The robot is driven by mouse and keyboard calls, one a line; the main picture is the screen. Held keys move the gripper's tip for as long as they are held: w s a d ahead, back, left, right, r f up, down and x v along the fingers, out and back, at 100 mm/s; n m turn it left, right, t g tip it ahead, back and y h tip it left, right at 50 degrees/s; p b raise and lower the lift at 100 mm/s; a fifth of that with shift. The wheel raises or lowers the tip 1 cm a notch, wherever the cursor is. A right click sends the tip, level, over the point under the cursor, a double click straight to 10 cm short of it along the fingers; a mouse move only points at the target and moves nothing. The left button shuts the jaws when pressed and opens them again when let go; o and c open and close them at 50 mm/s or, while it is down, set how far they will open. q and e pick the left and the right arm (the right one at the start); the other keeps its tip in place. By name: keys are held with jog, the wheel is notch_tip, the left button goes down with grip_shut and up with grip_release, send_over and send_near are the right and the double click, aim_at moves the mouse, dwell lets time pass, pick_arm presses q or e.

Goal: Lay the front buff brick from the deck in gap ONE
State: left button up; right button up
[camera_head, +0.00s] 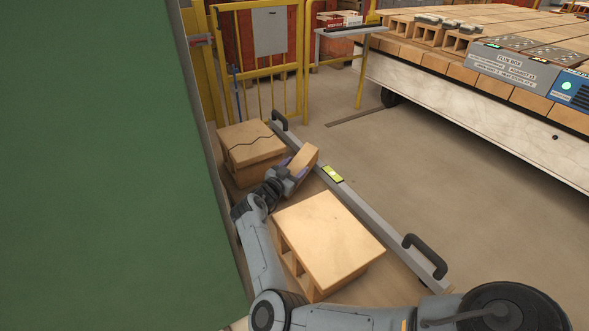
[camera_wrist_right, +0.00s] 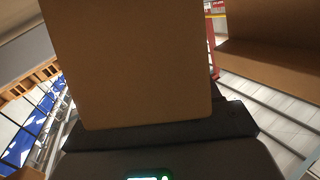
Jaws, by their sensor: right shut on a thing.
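My right gripper (camera_head: 296,170) is shut on a buff brick (camera_head: 304,157), which looks tilted. In the right wrist view the held brick (camera_wrist_right: 130,60) fills the upper middle above the dark jaws (camera_wrist_right: 165,132). In the head view it is over the space between a cracked block (camera_head: 250,143) on the left and a pale-topped hollow block (camera_head: 328,232) nearer me. I cannot tell whether it touches anything below; the arm hides part of that space. No gap label is readable. The deck (camera_head: 500,95) at upper right carries several hollow bricks (camera_head: 462,40). My left gripper is not in view.
A long grey bar (camera_head: 365,210) with black handles and a yellow-green level vial (camera_head: 333,174) runs close beside the blocks. A large green panel (camera_head: 90,170) blocks the left. Yellow fencing (camera_head: 305,60) stands behind. The floor (camera_head: 440,170) right of the bar is clear.

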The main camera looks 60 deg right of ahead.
jog(key=o, duration=1.1)
jog(key=shift+f, duration=0.15)
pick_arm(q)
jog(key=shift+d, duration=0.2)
pick_arm(e)
jog(key=o, duration=0.4)
jog(key=shift+o, duration=0.2)
